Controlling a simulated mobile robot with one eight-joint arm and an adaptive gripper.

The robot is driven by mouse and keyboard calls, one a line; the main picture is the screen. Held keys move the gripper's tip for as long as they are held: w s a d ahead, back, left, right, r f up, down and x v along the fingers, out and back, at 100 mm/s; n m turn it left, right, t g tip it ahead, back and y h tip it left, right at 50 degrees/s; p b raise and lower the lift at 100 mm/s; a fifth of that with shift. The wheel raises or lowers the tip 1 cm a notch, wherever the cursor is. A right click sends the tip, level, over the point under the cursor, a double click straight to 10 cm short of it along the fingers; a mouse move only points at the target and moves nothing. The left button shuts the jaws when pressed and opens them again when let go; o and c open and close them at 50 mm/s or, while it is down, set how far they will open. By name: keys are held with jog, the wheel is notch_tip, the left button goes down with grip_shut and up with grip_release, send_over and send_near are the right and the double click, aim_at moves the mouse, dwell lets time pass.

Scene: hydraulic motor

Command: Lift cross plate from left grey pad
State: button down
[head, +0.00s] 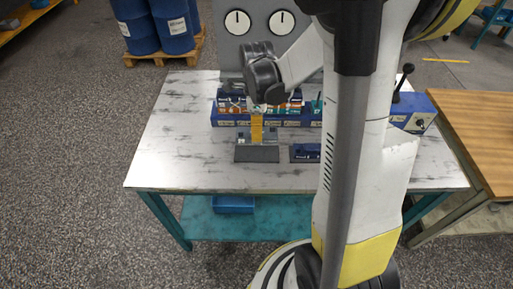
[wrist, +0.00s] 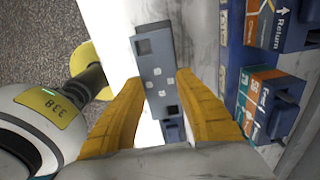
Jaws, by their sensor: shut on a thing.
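My gripper (head: 257,137) has yellow-orange fingers and points down over the left grey pad (head: 257,155) on the table. In the wrist view, my gripper (wrist: 161,84) is shut on a blue-grey plate, the cross plate (wrist: 157,62). The plate is a long bar with a dark square hole near each end and several small pale marks in its middle. One finger lies along each long side. In the head view the plate is small and partly hidden by the fingers; I cannot tell whether it touches the pad.
A blue rack (head: 230,119) of labelled bins stands behind the pad. A blue lever box (head: 412,112) is at the table's right. The table's left and front surface (head: 175,160) is clear.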

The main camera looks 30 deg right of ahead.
jog(key=shift+r+p, duration=1.55)
jog(key=shift+r, duration=0.7)
